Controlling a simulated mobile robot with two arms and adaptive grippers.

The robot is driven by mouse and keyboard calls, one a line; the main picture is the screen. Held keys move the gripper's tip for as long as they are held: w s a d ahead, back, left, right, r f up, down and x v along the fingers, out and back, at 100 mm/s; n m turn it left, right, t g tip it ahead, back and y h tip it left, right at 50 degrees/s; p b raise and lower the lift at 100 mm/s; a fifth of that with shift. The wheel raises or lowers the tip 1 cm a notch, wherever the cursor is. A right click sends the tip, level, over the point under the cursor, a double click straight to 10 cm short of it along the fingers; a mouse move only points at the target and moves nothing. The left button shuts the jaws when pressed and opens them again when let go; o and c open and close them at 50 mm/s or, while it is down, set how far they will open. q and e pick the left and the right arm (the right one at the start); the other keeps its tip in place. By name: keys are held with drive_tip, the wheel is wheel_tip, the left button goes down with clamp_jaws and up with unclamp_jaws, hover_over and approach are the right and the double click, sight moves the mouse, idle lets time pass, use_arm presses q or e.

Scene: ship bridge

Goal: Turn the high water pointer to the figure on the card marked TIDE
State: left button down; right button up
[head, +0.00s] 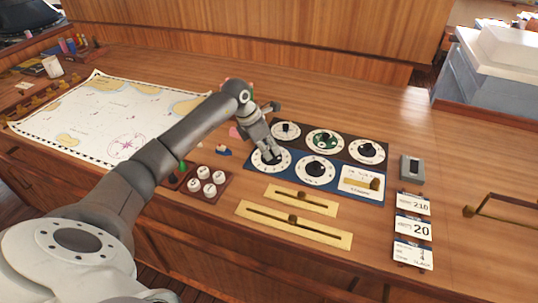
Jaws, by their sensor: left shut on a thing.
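My left gripper (274,159) reaches down over the lower left white dial (259,165) on the blue panel. It is shut on that dial's knob, which its fingers mostly hide. The dial's label and its pointer's reading are too small or covered to tell. Three white cards stand in a column at the right: the top card (412,204) seems to read 210, the middle card (413,229) reads 20, and the bottom card (413,254) carries a small word. I cannot read which one is marked TIDE. My right gripper is not in view.
Beside the held dial is a second dial (315,171), then a white plate with a brass lever (361,183). A dark row of dials (324,140) lies behind. Brass sliders (293,223) lie in front, a block of white knobs (207,181) to the left, a chart (100,120) farther left.

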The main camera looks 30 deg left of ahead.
use_arm(q)
drive_tip(key=shift+a+m+g+b, duration=0.1)
drive_tip(key=shift+m+g+b, duration=0.2)
drive_tip(key=shift+m+b, duration=0.55)
drive_tip(key=c, duration=1.3)
unclamp_jaws()
drive_tip(key=shift+c, duration=0.2)
drive_tip(key=shift+o, duration=0.2)
drive_tip(key=v, duration=1.2)
drive_tip(key=shift+a, duration=0.25)
drive_tip(key=shift+s+f, duration=0.1)
drive_tip(key=shift+f, duration=0.05)
